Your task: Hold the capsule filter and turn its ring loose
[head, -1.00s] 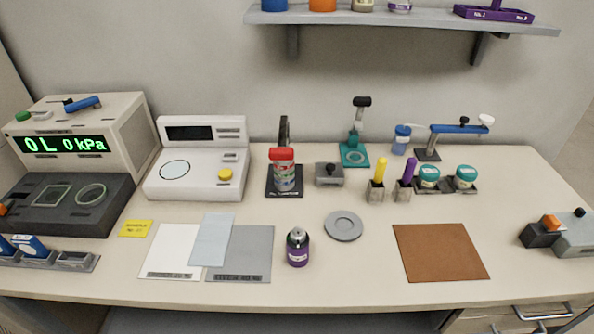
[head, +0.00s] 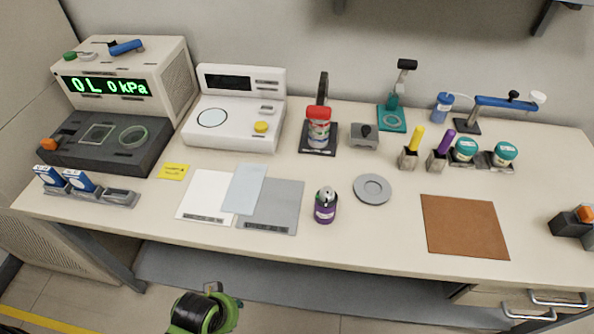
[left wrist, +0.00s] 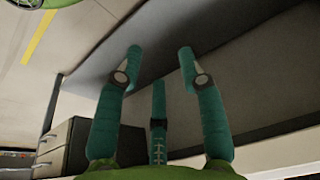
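No label is readable enough to tell for sure which thing is the capsule filter. A purple canister with a grey metal top (head: 325,207) stands upright near the table's front edge. A red-capped cylinder with a coloured label (head: 318,129) stands upright on a dark stand at mid-table. A small blue and white capsule-like bottle (head: 442,106) stands at the back right. My left gripper (left wrist: 160,54) shows in the left wrist view, its teal fingers spread with nothing between them. Below the table front, a green and black part of my arm shows in the head view. My right gripper is not in view.
The table (head: 130,222) holds a pressure display box (head: 125,85), a white instrument (head: 235,110), a grey disc (head: 373,189) and a brown mat (head: 464,227). Drawers with handles (head: 528,308) are under the right side. Open floor lies before the table.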

